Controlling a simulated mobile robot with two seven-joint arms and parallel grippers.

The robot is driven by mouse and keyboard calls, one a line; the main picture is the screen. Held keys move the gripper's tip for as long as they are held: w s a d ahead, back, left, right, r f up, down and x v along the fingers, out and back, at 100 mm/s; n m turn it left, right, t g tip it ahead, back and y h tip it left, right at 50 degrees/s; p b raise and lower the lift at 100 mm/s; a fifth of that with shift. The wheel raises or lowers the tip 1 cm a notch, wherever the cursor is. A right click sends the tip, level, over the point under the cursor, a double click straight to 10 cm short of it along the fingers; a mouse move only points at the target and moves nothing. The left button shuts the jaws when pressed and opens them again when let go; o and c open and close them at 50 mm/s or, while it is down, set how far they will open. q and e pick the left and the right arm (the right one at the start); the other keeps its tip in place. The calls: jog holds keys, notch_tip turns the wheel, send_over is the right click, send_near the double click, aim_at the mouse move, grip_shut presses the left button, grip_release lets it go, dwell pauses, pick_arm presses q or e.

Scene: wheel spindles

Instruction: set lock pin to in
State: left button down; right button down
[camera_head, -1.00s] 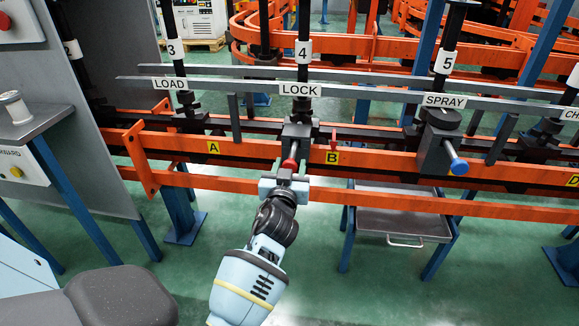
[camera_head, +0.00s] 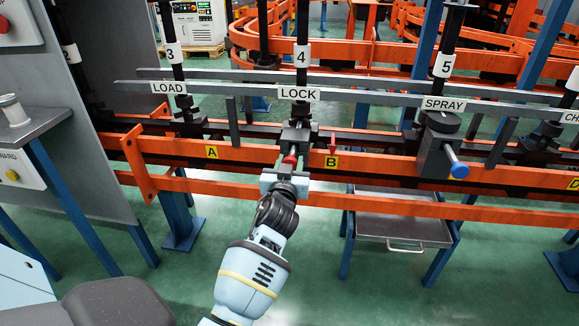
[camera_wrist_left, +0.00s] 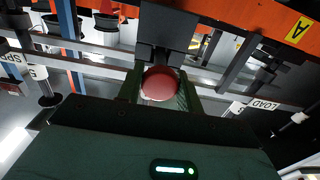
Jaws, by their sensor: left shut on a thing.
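The lock pin has a red knob (camera_head: 290,158) and sits on the dark block under the LOCK label (camera_head: 299,93), at spindle 4. My left gripper (camera_head: 288,170) is at the knob, with its arm coming up from below. In the left wrist view the round red knob (camera_wrist_left: 160,84) sits between the two green-lined fingers (camera_wrist_left: 160,98), and the gripper is shut on it. The dark block (camera_wrist_left: 166,35) is just beyond the knob. The pin's shaft is mostly hidden by the knob and gripper. My right gripper is not in view.
Orange rails (camera_head: 400,205) run across in front of the spindles. At right, the SPRAY station has a pin with a blue knob (camera_head: 459,170). A small red pointer (camera_head: 333,147) stands by the yellow B label. A grey tray (camera_head: 400,222) is below.

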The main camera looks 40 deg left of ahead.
pick_arm(q)
jog(key=shift+a+r, duration=0.1)
jog(key=shift+r, duration=0.1)
jog(key=c, duration=1)
grip_release()
jog(key=shift+w+f, duration=0.2)
jog(key=shift+s, duration=0.25)
jog(key=p+v, duration=0.1)
jog(key=v, duration=0.6)
jog(key=shift+d, duration=0.25)
jog(key=shift+s, duration=0.15)
